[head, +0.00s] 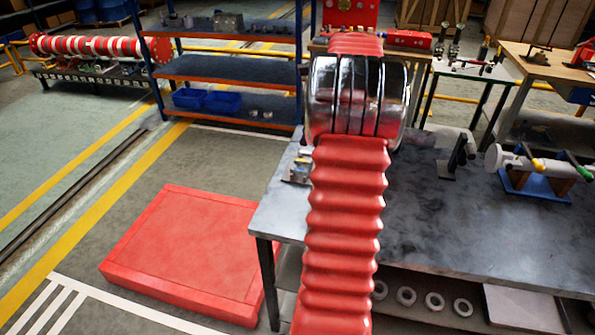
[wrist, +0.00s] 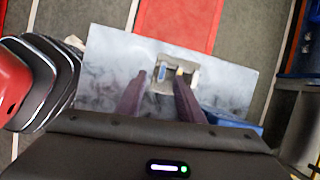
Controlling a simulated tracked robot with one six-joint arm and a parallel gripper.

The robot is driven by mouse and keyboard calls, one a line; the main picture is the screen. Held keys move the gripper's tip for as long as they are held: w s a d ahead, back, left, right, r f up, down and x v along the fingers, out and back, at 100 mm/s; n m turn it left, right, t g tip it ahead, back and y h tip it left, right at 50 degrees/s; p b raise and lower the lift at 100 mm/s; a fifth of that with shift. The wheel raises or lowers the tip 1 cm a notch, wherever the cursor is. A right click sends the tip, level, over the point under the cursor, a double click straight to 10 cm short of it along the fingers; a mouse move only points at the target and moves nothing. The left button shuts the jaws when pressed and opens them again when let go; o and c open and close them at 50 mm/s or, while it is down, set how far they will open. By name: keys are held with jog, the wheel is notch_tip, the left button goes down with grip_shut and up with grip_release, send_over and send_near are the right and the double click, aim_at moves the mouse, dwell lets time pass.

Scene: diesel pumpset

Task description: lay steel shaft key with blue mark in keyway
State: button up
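In the wrist view my gripper (wrist: 159,80) points down with its two dark fingers apart and nothing visible between them. Beyond the fingertips, a small pale tray (wrist: 193,73) lies on the bench. The key with the blue mark (wrist: 163,71) is in it, left of a piece with a yellow mark (wrist: 180,71). The tray also shows at the bench's left end in the head view (head: 297,168), partly behind my arm. A pale shaft (head: 523,163) lies on a blue stand (head: 535,188) at the right; I cannot make out its keyway. My gripper is hidden in the head view.
The grey bench (head: 440,225) is mostly clear between tray and shaft. A dark bracket (head: 455,158) stands left of the shaft. A red platform (head: 185,250) lies on the floor, and a shelf rack (head: 230,70) stands behind.

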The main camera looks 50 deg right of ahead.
jog(key=d, duration=0.1)
jog(key=s+d+m, duration=0.1)
jog(key=d+f, duration=0.1)
jog(key=shift+s+f, duration=0.1)
jog(key=shift+s, duration=0.15)
jog(key=shift+a, duration=0.1)
send_over(300, 169)
jog(key=s+d, duration=0.1)
jog(key=s, duration=0.1)
jog(key=shift+w+d+f, duration=0.1)
jog(key=shift+f, duration=1.9)
jog(key=shift+w+f, duration=0.1)
jog(key=shift+f, duration=1.9)
jog(key=shift+s+x, duration=0.15)
jog(key=shift+x, duration=1.15)
jog(key=shift+s+x, duration=0.2)
jog(key=shift+x, duration=1.1)
jog(key=shift+f, duration=0.1)
grip_shut()
